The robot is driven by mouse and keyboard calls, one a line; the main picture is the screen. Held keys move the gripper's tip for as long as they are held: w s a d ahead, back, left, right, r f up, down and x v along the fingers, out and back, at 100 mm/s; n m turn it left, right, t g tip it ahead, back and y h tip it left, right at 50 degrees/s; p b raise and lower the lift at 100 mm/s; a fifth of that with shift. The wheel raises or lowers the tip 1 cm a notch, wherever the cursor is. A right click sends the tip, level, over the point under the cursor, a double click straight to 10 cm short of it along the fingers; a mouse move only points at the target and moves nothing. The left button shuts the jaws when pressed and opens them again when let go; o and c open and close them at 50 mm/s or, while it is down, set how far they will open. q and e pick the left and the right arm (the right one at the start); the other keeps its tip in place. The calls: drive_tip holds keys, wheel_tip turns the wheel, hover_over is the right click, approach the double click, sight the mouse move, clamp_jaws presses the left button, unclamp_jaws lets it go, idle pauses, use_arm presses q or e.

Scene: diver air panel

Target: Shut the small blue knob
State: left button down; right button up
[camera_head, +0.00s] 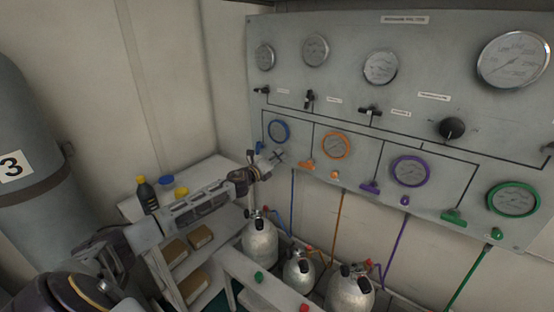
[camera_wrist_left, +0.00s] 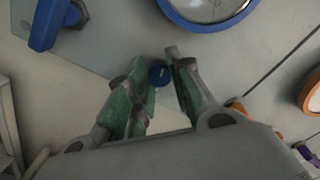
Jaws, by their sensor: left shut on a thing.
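The small blue knob (camera_wrist_left: 158,75) sits on the panel, below the blue-rimmed gauge (camera_head: 279,131). It shows between the fingertips of my left gripper (camera_wrist_left: 157,66) in the wrist view, and the gripper is shut on it. In the head view my left gripper (camera_head: 271,159) reaches the panel's lower left corner and hides the knob. A larger blue lever handle (camera_wrist_left: 47,24) is beside the gripper, up and left in the wrist view, apart from the fingers. My right gripper is not in view.
Orange (camera_head: 306,164), purple (camera_head: 370,187) and green (camera_head: 453,216) handles line the panel to the right. Below stand steel cylinders (camera_head: 260,243) with hoses. A shelf (camera_head: 207,171) with a dark bottle (camera_head: 147,195) and boxes stands at left, near my forearm.

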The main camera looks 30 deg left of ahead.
use_arm(q)
drive_tip(key=shift+f+m, duration=0.15)
drive_tip(key=shift+m, duration=1.15)
drive_tip(key=shift+d, duration=0.1)
drive_tip(key=c, duration=1.2)
unclamp_jaws()
drive_tip(key=shift+c, duration=0.2)
drive_tip(key=shift+s, duration=0.15)
drive_tip(key=s+a, duration=0.1)
drive_tip(key=s, duration=1)
drive_tip(key=shift+s, duration=0.25)
